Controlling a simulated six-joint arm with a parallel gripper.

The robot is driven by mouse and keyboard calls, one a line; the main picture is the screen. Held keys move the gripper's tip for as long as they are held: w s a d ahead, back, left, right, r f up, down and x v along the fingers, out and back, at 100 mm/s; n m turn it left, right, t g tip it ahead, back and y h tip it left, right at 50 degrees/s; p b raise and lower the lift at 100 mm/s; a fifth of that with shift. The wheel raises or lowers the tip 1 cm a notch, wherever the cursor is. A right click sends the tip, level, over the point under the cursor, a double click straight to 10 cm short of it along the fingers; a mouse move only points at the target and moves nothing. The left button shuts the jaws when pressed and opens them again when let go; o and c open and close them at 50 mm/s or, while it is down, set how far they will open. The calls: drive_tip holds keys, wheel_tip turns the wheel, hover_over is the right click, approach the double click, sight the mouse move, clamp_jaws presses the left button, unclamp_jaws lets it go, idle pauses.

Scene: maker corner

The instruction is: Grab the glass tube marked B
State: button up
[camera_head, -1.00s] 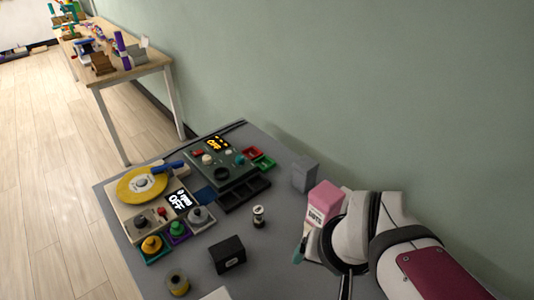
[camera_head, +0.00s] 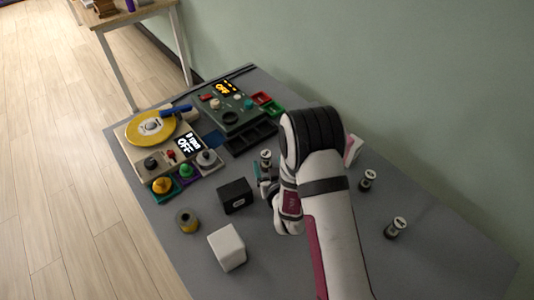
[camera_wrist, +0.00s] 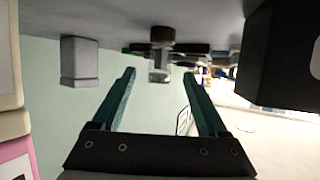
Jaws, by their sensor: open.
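Three small glass tubes with dark ends stand on the grey table: one near the middle (camera_head: 266,159), one to the right of my arm (camera_head: 368,180), one at the front right (camera_head: 396,228). Their letters are too small to read, so I cannot tell which is B. My gripper (camera_head: 262,182) is low over the table, just in front of the middle tube. In the wrist view my gripper (camera_wrist: 162,74) has its teal fingers apart with nothing held. A dark-ended glass tube (camera_wrist: 160,60) shows beyond and between the fingertips, in an inverted-looking picture.
A black box (camera_head: 234,196) stands close left of my gripper and looms dark in the wrist view (camera_wrist: 278,55). A grey block (camera_wrist: 80,62) stands on the other side. A white block (camera_head: 227,247), a yellowish spool (camera_head: 187,220) and a turntable device (camera_head: 150,128) lie left.

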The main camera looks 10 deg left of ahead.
sight(267, 161)
drive_tip(key=x, duration=0.4)
drive_tip(key=shift+w+a+f, duration=0.1)
drive_tip(key=shift+w, duration=0.1)
clamp_jaws()
